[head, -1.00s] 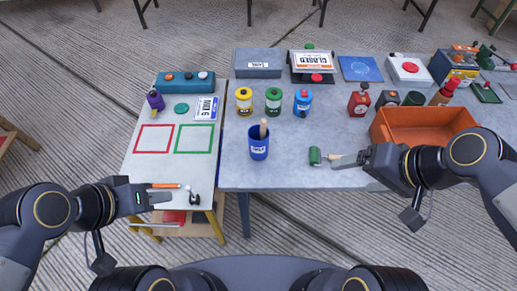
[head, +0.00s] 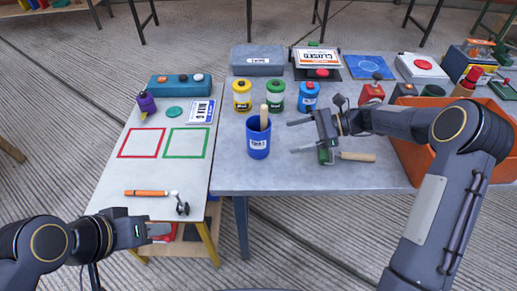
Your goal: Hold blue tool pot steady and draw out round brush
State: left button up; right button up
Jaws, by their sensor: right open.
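The blue tool pot (head: 258,143) stands upright near the front edge of the grey table, with a white label. A wooden handle (head: 264,118) sticks up out of it; the part inside the pot is hidden, so I cannot tell the brush's shape. My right gripper (head: 295,137) is open, fingers pointing left, just right of the pot and apart from it; nothing is between the fingers. My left gripper (head: 165,231) is low at the front left, below the white table's front edge, well away from the pot. Its jaw opening is not clear.
A green tool with a wooden handle (head: 357,156) lies beside my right gripper. An orange bin (head: 410,158) is at right. An orange-handled tool (head: 147,193) lies on the white table.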

aim_at(269, 142)
jog(key=shift+w+a+f+m, duration=0.15)
jog(key=shift+w+f, duration=0.1)
jog(key=shift+f, duration=0.2)
jog(key=shift+w+a+f+m, duration=0.1)
jog(key=shift+w+f+m, duration=0.1)
jog(key=shift+f, duration=0.25)
jog(key=shift+a+f+b, duration=0.15)
jog(key=shift+a+b, duration=0.05)
jog(key=shift+b, duration=0.1)
jog(key=b+x, duration=0.2)
jog(key=x, duration=0.5)
jog(key=shift+a, duration=0.3)
jog(key=shift+x, duration=0.95)
jog(key=c, duration=0.7)
